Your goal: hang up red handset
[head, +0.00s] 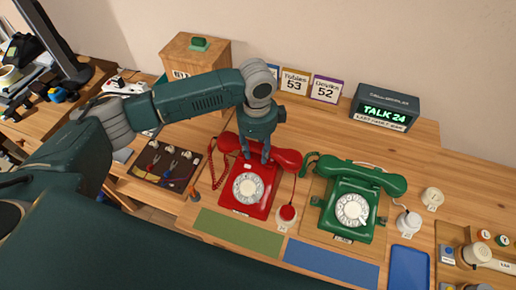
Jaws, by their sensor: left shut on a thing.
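The red dial phone (243,205) stands on the wooden table with its round white dial facing me. The red handset (288,159) lies crosswise at the top of this phone, over the cradle area. I cannot tell whether it rests in the cradle or is held just above it. My left gripper (256,155) points down from above and is shut on the middle of the red handset, hiding part of it. A coiled red cord (213,170) hangs at the phone's left side. My right gripper is out of view.
A green dial phone (348,205) with its green handset (380,180) across the top stands to the right. A lit "TALK 24" box (384,108) and number cards (326,89) stand behind. A dark tool tray (165,165) lies left. Green (238,233) and blue (331,264) mats lie in front.

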